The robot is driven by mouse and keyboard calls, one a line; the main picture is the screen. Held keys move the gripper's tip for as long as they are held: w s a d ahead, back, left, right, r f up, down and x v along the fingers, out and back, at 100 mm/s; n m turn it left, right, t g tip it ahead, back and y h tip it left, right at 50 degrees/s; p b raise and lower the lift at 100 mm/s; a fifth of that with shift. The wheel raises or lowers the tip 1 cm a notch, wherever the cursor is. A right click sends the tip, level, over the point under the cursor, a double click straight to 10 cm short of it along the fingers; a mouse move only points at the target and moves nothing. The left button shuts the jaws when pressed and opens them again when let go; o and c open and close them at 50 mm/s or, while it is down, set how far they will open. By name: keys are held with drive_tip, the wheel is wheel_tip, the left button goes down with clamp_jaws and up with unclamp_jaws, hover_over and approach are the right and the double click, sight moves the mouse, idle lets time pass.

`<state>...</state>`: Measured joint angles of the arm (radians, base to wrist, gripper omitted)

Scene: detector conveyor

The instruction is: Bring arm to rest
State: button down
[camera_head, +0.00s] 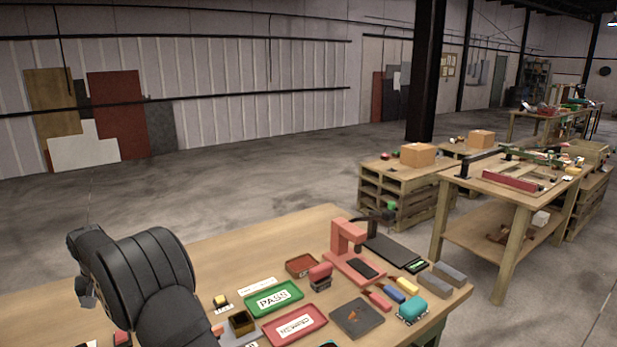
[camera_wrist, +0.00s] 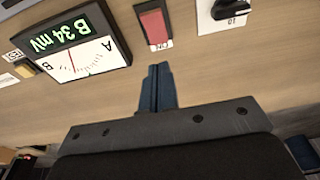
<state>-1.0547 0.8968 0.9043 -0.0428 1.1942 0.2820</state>
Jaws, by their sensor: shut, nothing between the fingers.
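My gripper (camera_wrist: 157,88) shows in the wrist view with its two blue-grey fingers together and nothing between them. A meter (camera_wrist: 75,45) with a green "B 34 mV" readout and a needle dial lies to the left of the fingers. In the head view my dark arm rises at the lower left over the bench (camera_head: 225,240); the fingers are hidden there.
A green PASS tray (camera_head: 272,298), a red tray (camera_head: 295,325), a pink press-like stand (camera_head: 350,250), a dark plate (camera_head: 357,317) and a teal object (camera_head: 411,310) crowd the bench's right part. A black-knobbed piece (camera_wrist: 228,8) sits at the wrist view's top right. Bare wood shows at the bench's back.

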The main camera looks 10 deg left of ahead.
wheel_tip(320, 180, down, 8)
drive_tip(key=shift+r, duration=0.15)
wheel_tip(320, 180, up, 10)
drive_tip(key=f, duration=0.1)
drive_tip(key=w+d+r+m+t, duration=0.1)
drive_tip(key=w+d+r, duration=0.1)
drive_tip(key=w+d, duration=0.4)
drive_tip(key=w+d+r+m+t, duration=0.1)
drive_tip(key=w+d, duration=0.5)
drive_tip(key=d, duration=1)
drive_tip(key=shift+w+d+r+m+y, duration=0.3)
drive_tip(key=shift+r+m+y, duration=0.1)
drive_tip(key=shift+m, duration=0.2)
